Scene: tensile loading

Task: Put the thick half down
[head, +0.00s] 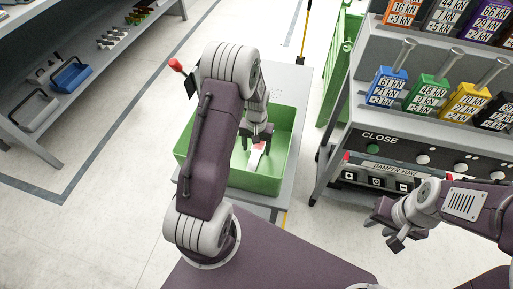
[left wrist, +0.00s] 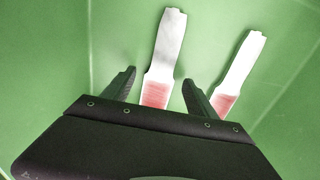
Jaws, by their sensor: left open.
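Two pale metal specimen halves with reddish ends lie in the green bin. In the left wrist view one half (left wrist: 165,50) has its red end between my left fingers, and the other half (left wrist: 240,65) lies to its right, apart from it. I cannot tell for certain which is the thick half. In the head view one pale piece (head: 255,159) shows below my left gripper (head: 258,140). My left gripper (left wrist: 160,88) is open, reaching down inside the bin, with a gap beside the nearer half. My right gripper (head: 382,228) is open and empty at the right.
The green bin (head: 240,180) has walls close around my left gripper. A machine panel (head: 400,150) with coloured, numbered blocks stands at the right, near my right arm. Floor between is clear.

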